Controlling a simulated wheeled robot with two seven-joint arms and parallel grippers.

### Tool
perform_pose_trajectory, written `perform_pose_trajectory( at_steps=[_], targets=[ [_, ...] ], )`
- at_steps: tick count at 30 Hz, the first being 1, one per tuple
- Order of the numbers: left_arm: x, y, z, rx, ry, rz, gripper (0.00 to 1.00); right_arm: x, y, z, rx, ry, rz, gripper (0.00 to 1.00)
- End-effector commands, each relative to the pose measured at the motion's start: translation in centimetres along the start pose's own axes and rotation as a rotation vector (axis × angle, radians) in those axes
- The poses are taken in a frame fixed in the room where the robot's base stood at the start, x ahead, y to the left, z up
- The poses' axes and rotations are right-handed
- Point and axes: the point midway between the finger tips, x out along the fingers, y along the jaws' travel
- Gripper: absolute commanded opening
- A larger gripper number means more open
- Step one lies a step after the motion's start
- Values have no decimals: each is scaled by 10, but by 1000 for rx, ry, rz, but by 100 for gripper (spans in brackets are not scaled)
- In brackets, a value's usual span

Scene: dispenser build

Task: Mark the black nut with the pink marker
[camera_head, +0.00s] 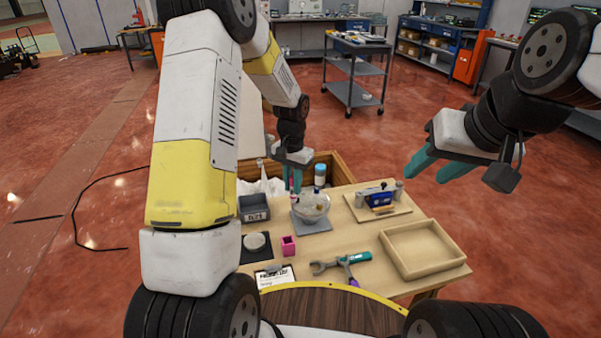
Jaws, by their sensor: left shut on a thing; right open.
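My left gripper (292,180) reaches down over the back of the workbench, at the left rim of a clear bowl (313,210). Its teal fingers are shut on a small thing. A bit of pink at the fingertips looks like the pink marker (292,197), mostly hidden. I cannot make out the black nut; it is too small or hidden. Small pieces in the bowl are too small to identify. My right gripper (438,169) is open and empty, raised to the right of the workbench.
The wooden workbench (325,244) holds a grey bin (253,208), a magenta cup (288,245), a round pale disc (254,242), a wrench (340,262), a board with a blue device (380,198) and an empty wooden tray (466,261). A white bottle (320,175) stands behind the bowl.

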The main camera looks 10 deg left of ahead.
Motion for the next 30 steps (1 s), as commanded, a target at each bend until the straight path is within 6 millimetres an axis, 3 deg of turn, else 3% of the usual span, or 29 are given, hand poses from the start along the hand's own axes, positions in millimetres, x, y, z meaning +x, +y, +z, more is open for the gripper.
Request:
perform_pose_trajectory(
  at_steps=[30],
  targets=[
    [-58,0,0,1,1,0,0,0,0,0,0,0,0,43]
  ],
)
